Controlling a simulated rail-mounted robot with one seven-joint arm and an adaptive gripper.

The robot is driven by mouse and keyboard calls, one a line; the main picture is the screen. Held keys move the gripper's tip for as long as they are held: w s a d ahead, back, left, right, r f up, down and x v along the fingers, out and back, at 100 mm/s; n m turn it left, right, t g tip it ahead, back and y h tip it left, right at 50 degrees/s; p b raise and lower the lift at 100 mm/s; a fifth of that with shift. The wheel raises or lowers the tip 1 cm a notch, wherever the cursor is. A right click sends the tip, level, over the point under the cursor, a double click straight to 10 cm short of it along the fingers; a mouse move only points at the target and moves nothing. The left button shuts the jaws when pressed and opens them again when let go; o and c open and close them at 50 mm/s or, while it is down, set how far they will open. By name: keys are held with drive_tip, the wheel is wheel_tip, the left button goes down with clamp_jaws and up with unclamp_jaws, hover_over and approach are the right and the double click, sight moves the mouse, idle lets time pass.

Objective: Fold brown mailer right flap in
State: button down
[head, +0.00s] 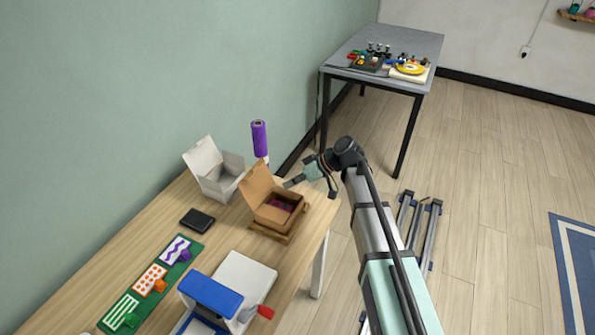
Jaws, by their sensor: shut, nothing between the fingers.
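The brown mailer (270,218) stands on a wooden stand near the right edge of the wooden table. Its lid (256,186) is raised and leans back to the left. A dark pinkish item (283,204) shows inside. The side flaps are too small to make out clearly, so I cannot tell how the right flap stands. My gripper (288,184) is shut and empty, with its tip by the upper right side of the mailer, close to the raised lid. I cannot tell whether it touches the cardboard.
A white open box (222,184) stands behind left of the mailer, near a purple cylinder (259,138). A black flat item (197,220), a green card board (150,284) and a blue-and-white device (210,294) lie nearer. A grey table (345,58) stands beyond.

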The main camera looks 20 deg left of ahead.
sight(287, 195)
drive_tip(key=shift+s+a+f, duration=0.1)
drive_tip(key=shift+s+f, duration=0.25)
drive_tip(key=shift+f, duration=0.35)
drive_tip(key=shift+f, duration=0.1)
drive_tip(key=shift+s+f+b, duration=0.1)
drive_tip(key=shift+s+b, duration=0.05)
drive_tip(key=shift+b, duration=0.3)
drive_tip(key=s+f+n+t+b, duration=0.1)
drive_tip(key=t+b, duration=0.1)
drive_tip(key=b, duration=0.3)
drive_tip(key=shift+s+a+f+h+b, duration=0.1)
drive_tip(key=shift+h+b, duration=0.2)
drive_tip(key=shift+h, duration=0.1)
drive_tip(key=t+b, duration=0.1)
drive_tip(key=n+t+b, duration=0.1)
drive_tip(key=b, duration=0.1)
drive_tip(key=shift+s+f, duration=0.2)
drive_tip(key=shift+a+b, duration=0.1)
drive_tip(key=shift+b, duration=0.2)
drive_tip(key=shift+r, duration=0.15)
